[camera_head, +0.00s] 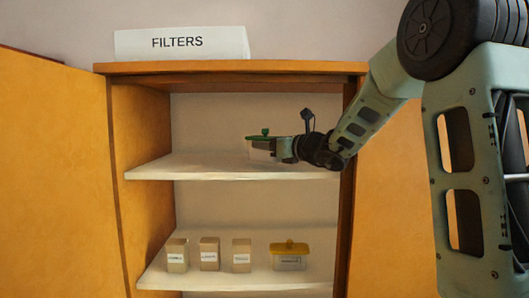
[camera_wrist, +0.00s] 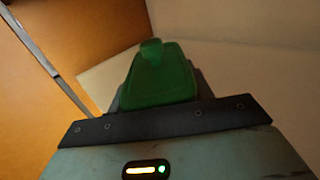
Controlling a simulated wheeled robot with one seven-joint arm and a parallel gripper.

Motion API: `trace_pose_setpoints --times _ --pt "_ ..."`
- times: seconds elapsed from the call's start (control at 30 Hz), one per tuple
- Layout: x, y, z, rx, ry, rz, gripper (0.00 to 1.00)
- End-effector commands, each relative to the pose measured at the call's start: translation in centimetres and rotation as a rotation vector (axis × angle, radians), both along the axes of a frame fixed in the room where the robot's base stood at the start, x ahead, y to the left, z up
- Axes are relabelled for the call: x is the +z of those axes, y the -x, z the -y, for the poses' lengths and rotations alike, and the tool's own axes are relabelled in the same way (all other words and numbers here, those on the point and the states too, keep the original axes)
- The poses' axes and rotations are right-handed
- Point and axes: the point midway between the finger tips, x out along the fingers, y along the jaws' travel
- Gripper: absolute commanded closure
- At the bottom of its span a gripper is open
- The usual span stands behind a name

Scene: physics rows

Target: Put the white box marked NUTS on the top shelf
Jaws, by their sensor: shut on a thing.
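A small white box (camera_head: 260,151) with a green lid (camera_head: 264,137) is at the top shelf (camera_head: 210,169) of the cabinet, inside the opening and towards its right side. I cannot read any marking on it. My gripper (camera_head: 276,150) is shut on this box, reaching in from the right. I cannot tell whether the box touches the shelf or hangs just above it. In the wrist view the green lid (camera_wrist: 158,78) with its knob shows just beyond my gripper, and the box's body is hidden below it.
The top shelf is otherwise bare. The lower shelf (camera_head: 220,281) holds several brown cartons (camera_head: 210,254) and a clear container with a yellow lid (camera_head: 289,256). A FILTERS sign (camera_head: 180,43) stands on the cabinet top. Orange doors (camera_head: 50,170) stand open; my arm passes the right cabinet side.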

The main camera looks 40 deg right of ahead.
Motion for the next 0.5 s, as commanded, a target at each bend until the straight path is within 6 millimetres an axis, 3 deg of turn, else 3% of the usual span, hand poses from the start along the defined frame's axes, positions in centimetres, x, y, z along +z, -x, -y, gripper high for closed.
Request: trace_pose_setpoints --times 0.13,0.5 --pt "-1.6 0.7 -0.2 -0.003 0.0 0.003 1.0" --pt "-1.9 0.8 -0.2 -0.003 0.001 0.003 1.0"
